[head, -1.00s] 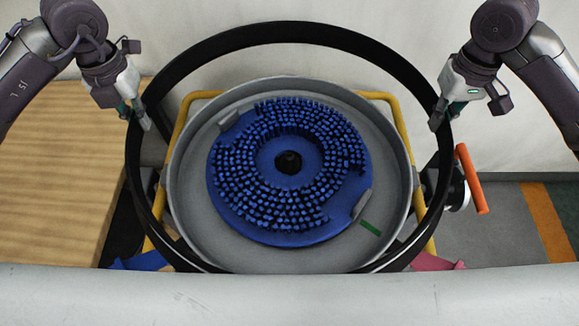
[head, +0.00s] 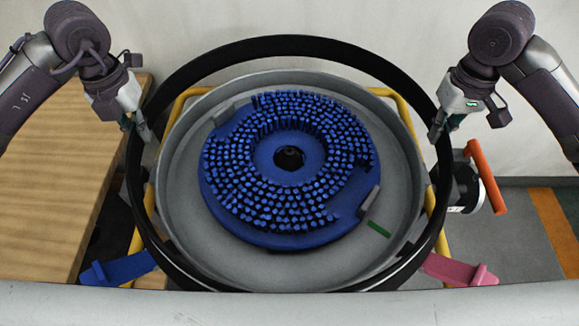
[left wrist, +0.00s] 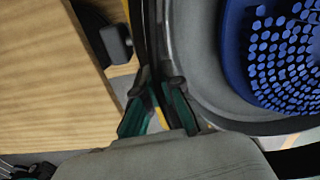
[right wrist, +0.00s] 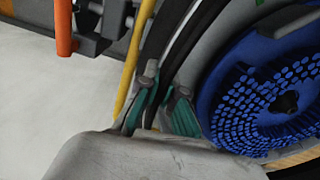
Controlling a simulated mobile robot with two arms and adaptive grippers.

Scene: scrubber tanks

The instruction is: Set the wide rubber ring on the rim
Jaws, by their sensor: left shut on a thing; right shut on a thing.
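The wide black rubber ring (head: 290,46) is held between my two grippers, around and above the grey round tank (head: 185,215) in the head view. Its far side stands clear of the tank rim; its near side crosses low in front of the tank. My left gripper (head: 141,128) is shut on the ring's left side, which also shows between its fingers in the left wrist view (left wrist: 157,92). My right gripper (head: 437,128) is shut on the ring's right side, also seen in the right wrist view (right wrist: 160,95). Whether the ring touches the rim is unclear.
A blue bristled brush disc (head: 285,225) lies inside the tank. A yellow frame (head: 408,112) surrounds it. A blue lever (head: 122,268) and a pink lever (head: 458,270) stick out low. An orange handle (head: 486,177) is at right; a wooden surface (head: 55,180) at left.

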